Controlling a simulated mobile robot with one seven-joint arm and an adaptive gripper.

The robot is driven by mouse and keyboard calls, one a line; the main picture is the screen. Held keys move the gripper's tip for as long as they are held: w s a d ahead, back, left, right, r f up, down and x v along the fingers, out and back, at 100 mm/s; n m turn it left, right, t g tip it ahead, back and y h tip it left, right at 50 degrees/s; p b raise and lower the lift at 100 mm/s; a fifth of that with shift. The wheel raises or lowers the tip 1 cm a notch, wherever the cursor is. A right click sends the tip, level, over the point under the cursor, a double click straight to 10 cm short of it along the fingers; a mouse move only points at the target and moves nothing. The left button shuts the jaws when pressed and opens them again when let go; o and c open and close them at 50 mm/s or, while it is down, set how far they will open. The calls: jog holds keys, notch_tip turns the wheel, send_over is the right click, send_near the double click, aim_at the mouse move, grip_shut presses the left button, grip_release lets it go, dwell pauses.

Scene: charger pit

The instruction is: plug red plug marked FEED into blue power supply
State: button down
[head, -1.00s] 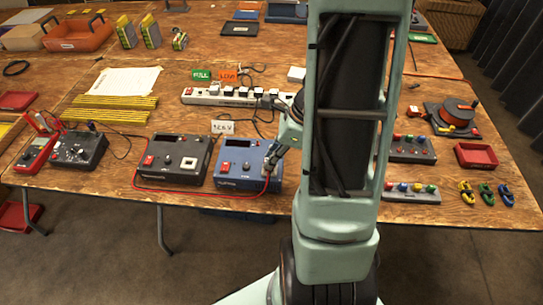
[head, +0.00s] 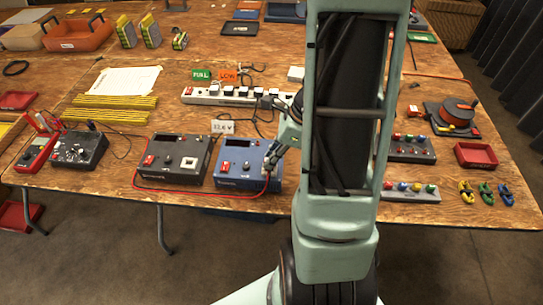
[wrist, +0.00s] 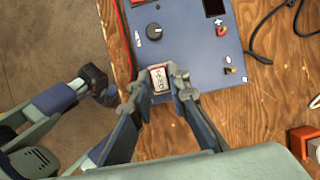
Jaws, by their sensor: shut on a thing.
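The blue power supply (head: 232,179) stands near the front edge of the table, left of my arm. It also shows in the wrist view (wrist: 185,50), with a black knob, a red switch and sockets. My gripper (head: 268,166) is at its front right corner. In the wrist view my gripper (wrist: 157,88) is shut on the red plug (wrist: 159,79), whose pale top label reads FEED. The plug is over the edge of the supply's panel. Its tip is hidden, so I cannot tell whether it touches a socket. A red cable (head: 200,194) runs left from it.
A black power supply (head: 170,160) stands left of the blue one. A white power strip (head: 235,97) with several plugs lies behind. A meter (head: 37,152) and black box (head: 78,149) are at left. A button box (head: 412,192) and several coloured clips (head: 487,194) are at right.

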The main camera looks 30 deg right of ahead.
jog(key=shift+f+b, duration=0.5)
jog(key=shift+f, duration=0.2)
dwell(1.5)
jog(key=c, duration=1.8)
grip_release()
jog(key=shift+o, duration=0.4)
jog(key=shift+o, duration=1.3)
jog(key=shift+r, duration=0.1)
notch_tip(320, 180, up, 8)
jog(key=p, duration=0.7)
jog(key=shift+f, duration=0.25)
